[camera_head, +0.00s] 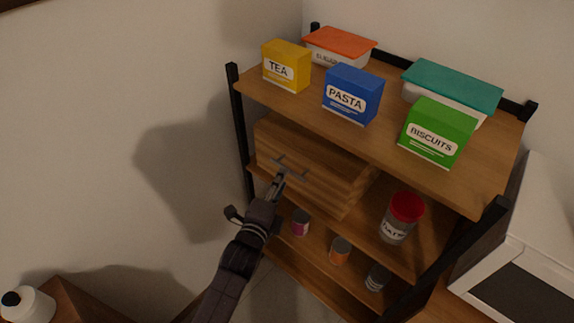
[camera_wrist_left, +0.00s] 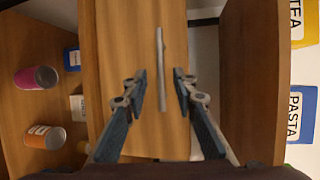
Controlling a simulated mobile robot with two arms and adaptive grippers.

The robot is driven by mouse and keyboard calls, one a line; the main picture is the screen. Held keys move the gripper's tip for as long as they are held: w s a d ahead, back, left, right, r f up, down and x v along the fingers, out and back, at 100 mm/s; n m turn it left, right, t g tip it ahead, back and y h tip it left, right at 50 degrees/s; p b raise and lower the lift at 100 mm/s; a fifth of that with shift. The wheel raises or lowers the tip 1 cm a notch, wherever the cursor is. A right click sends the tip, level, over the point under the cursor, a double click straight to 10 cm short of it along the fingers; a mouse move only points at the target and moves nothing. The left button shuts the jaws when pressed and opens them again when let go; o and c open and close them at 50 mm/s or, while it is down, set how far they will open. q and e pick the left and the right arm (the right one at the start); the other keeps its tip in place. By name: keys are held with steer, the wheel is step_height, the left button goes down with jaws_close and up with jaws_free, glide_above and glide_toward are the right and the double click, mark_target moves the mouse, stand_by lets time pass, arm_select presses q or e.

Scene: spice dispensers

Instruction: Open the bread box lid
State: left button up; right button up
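The wooden bread box (camera_head: 325,172) stands on the middle shelf, its lid closed as far as I can see. A thin grey bar handle (camera_head: 292,166) is on its front. My left gripper (camera_head: 280,182) is right in front of the handle. In the left wrist view, the box front (camera_wrist_left: 117,40) fills the middle and the handle (camera_wrist_left: 161,62) runs between the two fingers of my left gripper (camera_wrist_left: 159,84). The fingers are apart, one on each side of the handle, with a visible gap to it. My right gripper is not in view.
The top shelf (camera_head: 300,104) carries tea (camera_head: 287,66), pasta (camera_head: 352,94) and biscuits (camera_head: 438,132) boxes above the bread box. A red-lidded jar (camera_head: 403,215) stands to its right. Small cans, one orange (camera_head: 340,250), stand below. A black post (camera_head: 239,130) is at the left.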

mark_target(287, 168)
arm_select(q)
steer(key=shift+p+x, duration=0.4)
steer(key=shift+x, duration=2.65)
jaws_close()
